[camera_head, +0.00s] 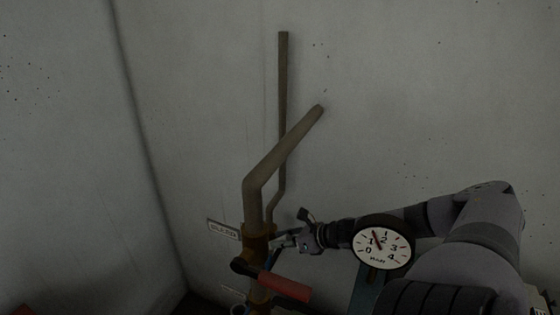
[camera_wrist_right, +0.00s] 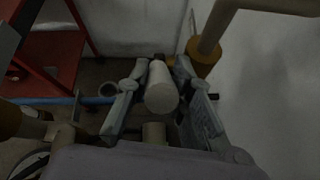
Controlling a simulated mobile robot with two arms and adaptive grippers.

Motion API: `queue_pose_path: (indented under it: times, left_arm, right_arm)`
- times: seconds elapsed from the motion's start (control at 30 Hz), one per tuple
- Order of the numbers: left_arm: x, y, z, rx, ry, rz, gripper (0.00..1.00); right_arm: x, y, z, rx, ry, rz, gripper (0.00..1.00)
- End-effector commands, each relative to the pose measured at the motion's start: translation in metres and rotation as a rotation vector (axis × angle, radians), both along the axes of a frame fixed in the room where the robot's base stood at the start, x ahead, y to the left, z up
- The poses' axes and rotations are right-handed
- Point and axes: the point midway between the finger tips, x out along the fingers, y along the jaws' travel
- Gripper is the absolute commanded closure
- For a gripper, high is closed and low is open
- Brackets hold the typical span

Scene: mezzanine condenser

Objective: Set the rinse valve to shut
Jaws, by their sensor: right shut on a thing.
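My right gripper (camera_head: 284,241) reaches in from the right, close beside the brass-coloured collar (camera_head: 256,246) at the foot of a thick tan pipe. In the wrist view its two fingers stand on either side of a pale, rounded handle (camera_wrist_right: 161,91), and it is shut on it. In the head view this handle is mostly hidden by the gripper, and I cannot tell its setting. A red lever grip (camera_head: 285,287) on a dark arm sticks out below, apart from the gripper. A small plate (camera_head: 224,229) hangs left of the collar; its lettering is unclear. My left gripper is not in view.
The tan pipe (camera_head: 250,194) rises, then bends right to the wall. A thin grey pipe (camera_head: 283,100) runs up behind it. A round gauge (camera_head: 384,248) stands in front of my right arm. A red frame (camera_wrist_right: 50,62) is at the upper left of the wrist view.

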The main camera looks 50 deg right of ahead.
Motion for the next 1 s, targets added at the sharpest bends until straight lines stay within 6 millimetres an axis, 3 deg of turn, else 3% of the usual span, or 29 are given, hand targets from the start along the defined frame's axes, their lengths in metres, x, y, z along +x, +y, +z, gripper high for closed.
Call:
queue_pose_path:
  times: [0.37, 0.4, 0.6, 0.7, 1.0]
  left_arm:
    - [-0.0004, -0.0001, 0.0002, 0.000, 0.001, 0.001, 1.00]
    - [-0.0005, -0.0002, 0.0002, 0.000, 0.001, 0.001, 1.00]
    - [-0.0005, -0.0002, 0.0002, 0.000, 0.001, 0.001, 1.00]
    - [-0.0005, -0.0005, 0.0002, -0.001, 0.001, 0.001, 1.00]
    - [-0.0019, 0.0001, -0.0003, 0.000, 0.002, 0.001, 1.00]
  right_arm:
    - [-0.0015, -0.0014, -0.0022, -0.003, 0.002, -0.003, 1.00]
    - [-0.0016, -0.0013, -0.0024, -0.003, 0.002, -0.003, 0.78]
    - [-0.0016, -0.0005, -0.0022, -0.002, 0.002, -0.001, 0.65]
    - [-0.0013, -0.0001, -0.0019, -0.001, 0.001, -0.001, 0.59]
    - [-0.0008, 0.0004, -0.0013, -0.001, 0.001, 0.001, 0.59]
